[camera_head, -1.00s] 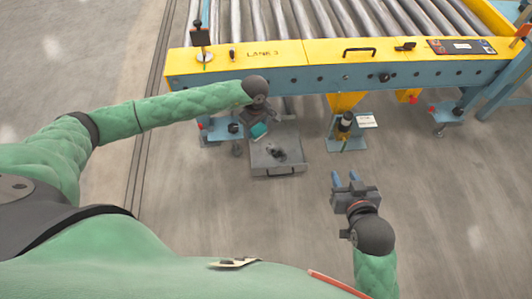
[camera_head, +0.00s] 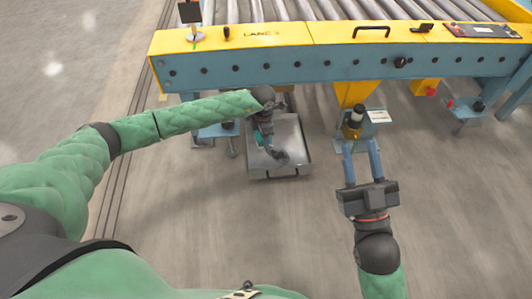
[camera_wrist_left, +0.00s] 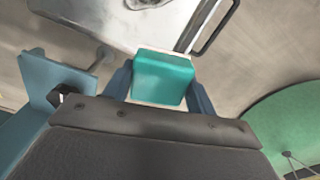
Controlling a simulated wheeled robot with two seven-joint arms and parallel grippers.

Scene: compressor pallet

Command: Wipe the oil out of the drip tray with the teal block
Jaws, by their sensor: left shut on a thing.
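The teal block (camera_wrist_left: 162,77) is held between the fingers of my left gripper (camera_wrist_left: 163,88), which is shut on it. In the head view the block (camera_head: 260,138) shows as a small teal patch at the left part of the grey drip tray (camera_head: 297,128), partly hidden by my wrist. I cannot tell whether it touches the tray floor. A dark oil patch (camera_head: 279,155) lies in the tray, close to the right of the block. In the left wrist view the tray (camera_wrist_left: 90,14) is beyond the block. My right gripper (camera_head: 360,142) is open and empty, to the right of the tray.
The yellow and blue roller conveyor (camera_head: 300,62) runs across the back, its frame just beyond the tray. The tray has a dark front handle (camera_wrist_left: 216,28). The floor in front is clear.

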